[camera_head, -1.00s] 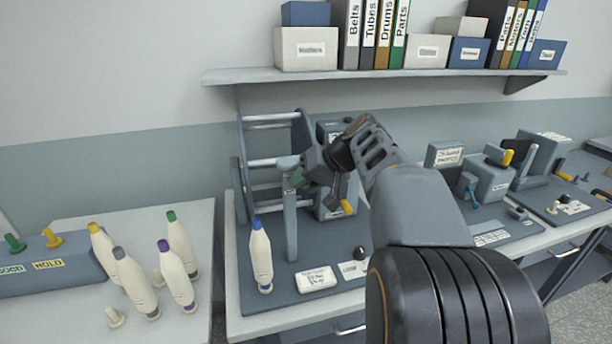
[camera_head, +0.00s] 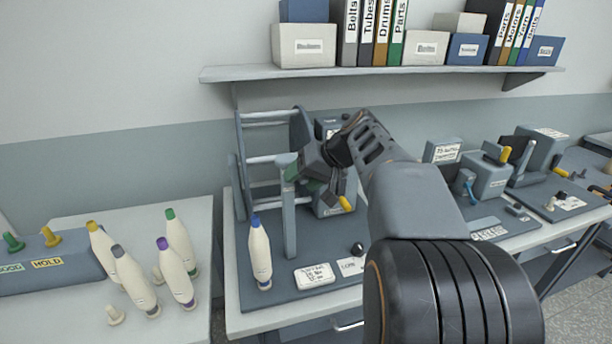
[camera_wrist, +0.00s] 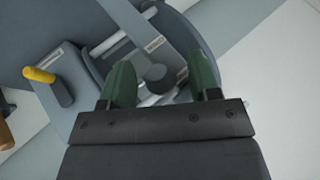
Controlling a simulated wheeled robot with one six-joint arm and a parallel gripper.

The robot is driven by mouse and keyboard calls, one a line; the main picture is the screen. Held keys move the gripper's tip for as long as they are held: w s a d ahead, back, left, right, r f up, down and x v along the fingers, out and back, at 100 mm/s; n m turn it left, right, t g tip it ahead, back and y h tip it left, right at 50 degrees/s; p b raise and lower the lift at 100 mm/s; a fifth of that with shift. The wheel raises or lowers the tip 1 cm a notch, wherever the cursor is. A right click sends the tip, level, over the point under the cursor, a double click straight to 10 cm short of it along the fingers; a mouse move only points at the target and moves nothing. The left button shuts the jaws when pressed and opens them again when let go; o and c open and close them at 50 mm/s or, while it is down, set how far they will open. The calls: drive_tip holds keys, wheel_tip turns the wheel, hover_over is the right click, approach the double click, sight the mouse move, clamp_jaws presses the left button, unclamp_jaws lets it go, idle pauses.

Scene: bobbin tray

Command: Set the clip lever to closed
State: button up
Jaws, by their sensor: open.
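My gripper (camera_head: 308,190) is open near the top of the grey upright post (camera_head: 290,215) on the bobbin stand's base. In the wrist view its green fingers (camera_wrist: 163,85) stand apart on either side of a dark round-ended knob (camera_wrist: 155,73). I cannot tell whether they touch it. A yellow-tipped lever (camera_wrist: 45,77) stands on the grey block to the left in the wrist view; a yellow tip (camera_head: 346,204) also shows below my gripper in the head view. Small labels there are too blurred to read surely, so I cannot tell which part is the clip lever.
A grey rail frame (camera_head: 240,165) stands behind the post. A blue-capped bobbin (camera_head: 260,255) stands before it. Several bobbins (camera_head: 132,280) stand on the left table, beside a HOLD block (camera_head: 75,272). A shelf (camera_head: 380,72) hangs above. More machines (camera_head: 490,178) stand at right.

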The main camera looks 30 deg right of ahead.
drive_tip(key=v, duration=1.4)
drive_tip(key=shift+a, duration=0.15)
